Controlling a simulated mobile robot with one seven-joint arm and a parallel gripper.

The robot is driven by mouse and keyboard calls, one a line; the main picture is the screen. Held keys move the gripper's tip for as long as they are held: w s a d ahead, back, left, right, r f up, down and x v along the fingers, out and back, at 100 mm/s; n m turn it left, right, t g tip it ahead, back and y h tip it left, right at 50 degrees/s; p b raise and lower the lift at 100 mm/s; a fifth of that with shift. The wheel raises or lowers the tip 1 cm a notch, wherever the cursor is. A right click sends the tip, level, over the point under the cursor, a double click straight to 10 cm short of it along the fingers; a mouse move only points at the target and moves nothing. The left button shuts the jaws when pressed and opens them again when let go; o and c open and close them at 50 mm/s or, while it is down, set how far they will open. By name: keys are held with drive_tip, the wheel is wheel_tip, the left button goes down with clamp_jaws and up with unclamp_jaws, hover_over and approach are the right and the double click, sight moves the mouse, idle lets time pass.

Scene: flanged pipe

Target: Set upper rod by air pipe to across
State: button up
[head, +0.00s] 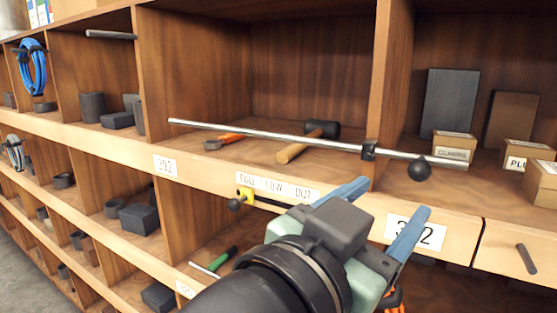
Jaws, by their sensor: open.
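A long thin metal rod (260,134) runs nearly level, sloping slightly down to the right, across the front of an upper shelf compartment. It passes through a dark bracket (368,151) at the upright divider. A black ball knob (419,169) is near its right end. Below it, a yellow piece with a dark ball (235,204) sits on a dark slot or bar beside a label reading "FULL LOW OUT" (278,187). My gripper (388,202) is open and empty, its blue fingers below the rod and apart from it. I cannot make out an air pipe.
The wooden shelf holds a hammer (300,146), an orange-handled tool (229,138) and small boxes (452,145) behind the rod. A green-handled screwdriver (222,259) lies lower. A short dark peg (527,259) sticks out at right. Blue cable (33,68) hangs at far left.

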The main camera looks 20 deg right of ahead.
sight(417, 174)
drive_tip(key=p+x, duration=0.3)
drive_tip(key=x, duration=0.7)
drive_tip(key=shift+s+d+p, duration=0.15)
drive_tip(key=shift+p, duration=0.25)
drive_tip(key=shift+x, duration=0.75)
drive_tip(key=shift+f, duration=0.1)
drive_tip(key=shift+c, duration=0.2)
clamp_jaws()
